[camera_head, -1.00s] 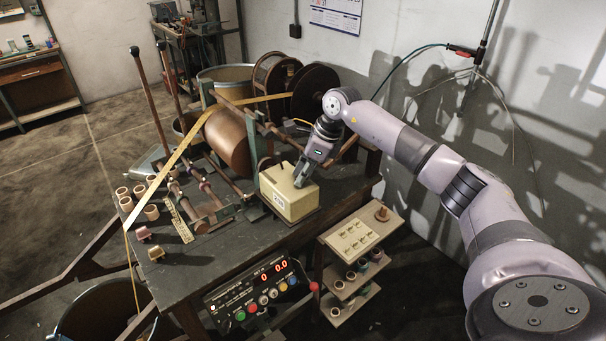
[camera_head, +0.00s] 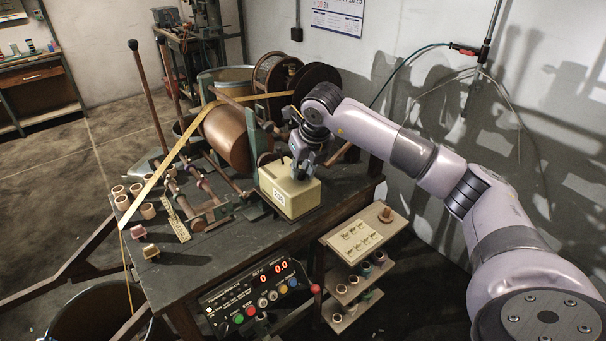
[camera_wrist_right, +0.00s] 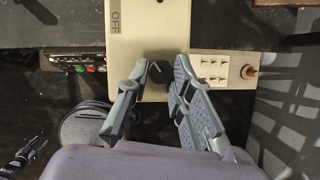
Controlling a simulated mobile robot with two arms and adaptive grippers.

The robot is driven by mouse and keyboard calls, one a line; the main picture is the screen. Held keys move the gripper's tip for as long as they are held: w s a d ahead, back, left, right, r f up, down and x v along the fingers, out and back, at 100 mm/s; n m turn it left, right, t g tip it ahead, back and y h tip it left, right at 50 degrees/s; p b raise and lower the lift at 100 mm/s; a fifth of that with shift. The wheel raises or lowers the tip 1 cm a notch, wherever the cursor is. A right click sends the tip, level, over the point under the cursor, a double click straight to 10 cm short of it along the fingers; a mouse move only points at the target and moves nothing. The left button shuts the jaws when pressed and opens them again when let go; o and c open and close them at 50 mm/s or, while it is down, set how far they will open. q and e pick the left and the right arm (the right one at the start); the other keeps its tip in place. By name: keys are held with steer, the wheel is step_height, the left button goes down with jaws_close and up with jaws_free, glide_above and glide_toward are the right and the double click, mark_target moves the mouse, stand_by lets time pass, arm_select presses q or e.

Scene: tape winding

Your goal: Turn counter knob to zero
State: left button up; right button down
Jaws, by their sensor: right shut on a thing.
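The cream counter box (camera_head: 287,197) stands on the dark bench, with a small white label on its front face. In the right wrist view the box top (camera_wrist_right: 148,30) carries a plate with the letters OFF. The dark round counter knob (camera_wrist_right: 159,71) sits at the box's edge in that view. My right gripper (camera_head: 302,172) comes down from above onto the box top. In the right wrist view my right gripper (camera_wrist_right: 158,77) has a fingertip on either side of the knob and is shut on it. The fingers hide the knob in the head view.
A control panel (camera_head: 254,294) with red digits and coloured buttons hangs at the bench front. A small shelf stand (camera_head: 362,238) is to the right. Copper drum (camera_head: 228,138), tape (camera_head: 165,165) and rods lie left. Several small cups (camera_head: 148,211) stand at the bench's left.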

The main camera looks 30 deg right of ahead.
steer(key=m, duration=0.1)
steer(key=m+h+b, duration=0.1)
steer(key=m, duration=0.1)
steer(key=shift+w+a+m+b, duration=0.1)
steer(key=shift+a+m+b, duration=0.1)
steer(key=shift+m+b, duration=0.1)
steer(key=shift+m+g+h+b, duration=0.5)
steer(key=shift+m+h+b, duration=0.1)
steer(key=shift+m, duration=0.8)
steer(key=shift+r, duration=0.1)
steer(key=c, duration=1.4)
jaws_free()
steer(key=v, duration=1.2)
steer(key=shift+w, duration=0.1)
